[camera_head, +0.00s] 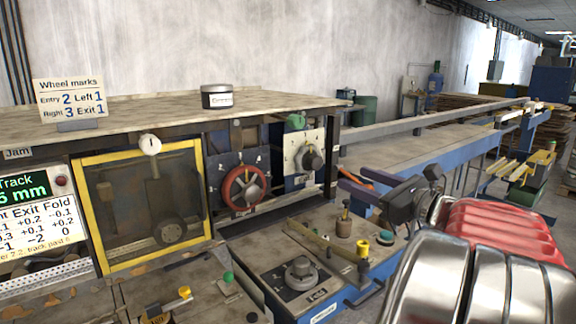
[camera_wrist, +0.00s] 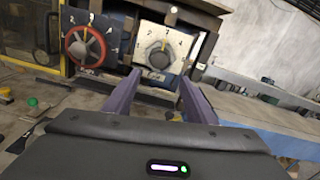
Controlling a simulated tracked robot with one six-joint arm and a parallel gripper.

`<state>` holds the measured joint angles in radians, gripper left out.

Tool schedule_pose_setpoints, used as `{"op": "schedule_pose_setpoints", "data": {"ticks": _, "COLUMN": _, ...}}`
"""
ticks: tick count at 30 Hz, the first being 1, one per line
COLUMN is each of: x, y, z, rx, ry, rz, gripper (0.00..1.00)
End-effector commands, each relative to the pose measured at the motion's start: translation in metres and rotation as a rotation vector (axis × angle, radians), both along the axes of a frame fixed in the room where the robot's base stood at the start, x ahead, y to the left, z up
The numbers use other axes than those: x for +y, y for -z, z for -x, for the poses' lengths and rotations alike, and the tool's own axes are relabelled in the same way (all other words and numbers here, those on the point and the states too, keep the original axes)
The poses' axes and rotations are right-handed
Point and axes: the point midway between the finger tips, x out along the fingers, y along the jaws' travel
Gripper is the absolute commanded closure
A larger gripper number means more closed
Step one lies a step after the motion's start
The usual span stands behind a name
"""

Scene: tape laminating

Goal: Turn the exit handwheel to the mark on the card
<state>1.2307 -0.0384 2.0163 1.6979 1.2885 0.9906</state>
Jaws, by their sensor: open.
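The card (camera_head: 70,98) headed "Wheel marks" reads Entry 2, Left 1, Right 3, Exit 1. A grey round knob (camera_head: 308,158) sits on a white numbered plate; it also shows in the wrist view (camera_wrist: 158,58). A red-rimmed handwheel (camera_head: 242,188) is to its left, on a dark blue plate. Another grey knob (camera_head: 299,272) sits on a lower blue box. I cannot read which one is labelled exit. My gripper (camera_head: 342,179) is open and empty. In the wrist view its fingers (camera_wrist: 160,77) point at the white-plate knob, apart from it.
A yellow-framed window (camera_head: 140,205) and a green display panel (camera_head: 28,188) are at left. A black tin (camera_head: 216,97) stands on the top shelf. A green knob (camera_head: 295,121) is above the white plate. Small yellow and brass fittings (camera_head: 362,248) stand on the lower box.

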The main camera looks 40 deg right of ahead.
Motion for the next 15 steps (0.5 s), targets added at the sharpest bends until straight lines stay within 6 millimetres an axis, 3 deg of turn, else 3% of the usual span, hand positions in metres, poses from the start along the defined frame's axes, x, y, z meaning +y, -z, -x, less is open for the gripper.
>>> {"op": "schedule_pose_setpoints", "data": {"ticks": 10, "x": 0.000, "y": 0.000, "z": -0.001, "rx": 0.001, "ry": 0.000, "rz": 0.001, "gripper": 0.49}}
{"op": "schedule_pose_setpoints", "data": {"ticks": 15, "x": 0.001, "y": 0.000, "z": -0.011, "rx": 0.000, "ry": -0.002, "rz": 0.001, "gripper": 0.49}}
